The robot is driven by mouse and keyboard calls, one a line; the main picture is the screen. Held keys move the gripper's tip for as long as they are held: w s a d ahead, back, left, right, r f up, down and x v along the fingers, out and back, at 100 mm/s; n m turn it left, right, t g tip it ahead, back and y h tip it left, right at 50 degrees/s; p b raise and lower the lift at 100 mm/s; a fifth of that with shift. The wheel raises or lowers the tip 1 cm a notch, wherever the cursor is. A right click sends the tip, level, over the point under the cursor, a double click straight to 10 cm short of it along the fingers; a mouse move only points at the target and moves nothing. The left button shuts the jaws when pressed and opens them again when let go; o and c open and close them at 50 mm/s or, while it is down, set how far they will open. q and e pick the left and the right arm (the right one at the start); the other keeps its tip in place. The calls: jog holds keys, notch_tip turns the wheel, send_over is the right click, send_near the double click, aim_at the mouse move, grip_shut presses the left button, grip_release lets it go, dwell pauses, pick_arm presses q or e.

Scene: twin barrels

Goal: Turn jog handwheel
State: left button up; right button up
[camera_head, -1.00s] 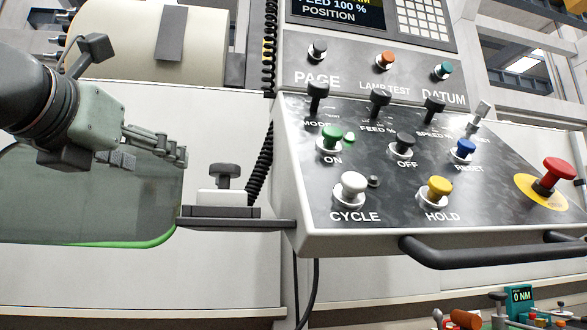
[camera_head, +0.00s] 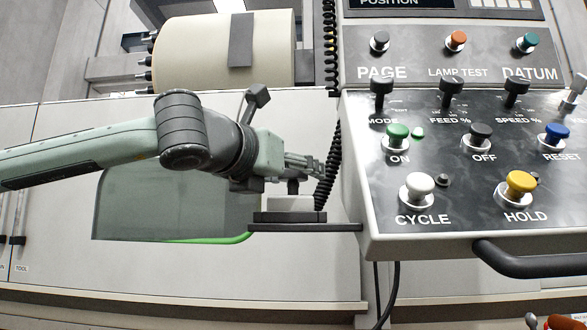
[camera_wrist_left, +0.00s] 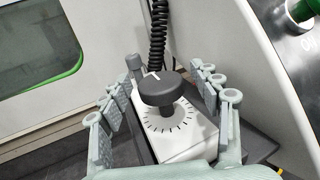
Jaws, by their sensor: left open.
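The jog handwheel is a black knob with a white mark, seen in the left wrist view (camera_wrist_left: 160,91). It stands on a white pendant box (camera_wrist_left: 190,146) with a ring of tick marks around its stem. In the head view the handwheel (camera_head: 293,187) is partly hidden by my fingers, and its box (camera_head: 291,204) sits on a dark shelf. My left gripper (camera_head: 308,168) is open at the handwheel. In the wrist view its fingers lie on both sides of the knob, with visible gaps. My right gripper is in neither view.
The control panel (camera_head: 440,215), with buttons and switches, stands close right of the handwheel. A black coiled cable (camera_head: 327,165) hangs just behind it. The dark shelf (camera_head: 300,227) juts out from the panel's left side. A green-edged window (camera_head: 150,210) lies behind my left arm.

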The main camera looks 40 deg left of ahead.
pick_arm(q)
jog(key=shift+w, duration=0.2)
jog(key=shift+c, duration=0.6)
jog(key=c, duration=1.1)
jog(key=shift+o, duration=0.2)
jog(key=shift+m+h, duration=0.4)
jog(key=shift+h, duration=0.2)
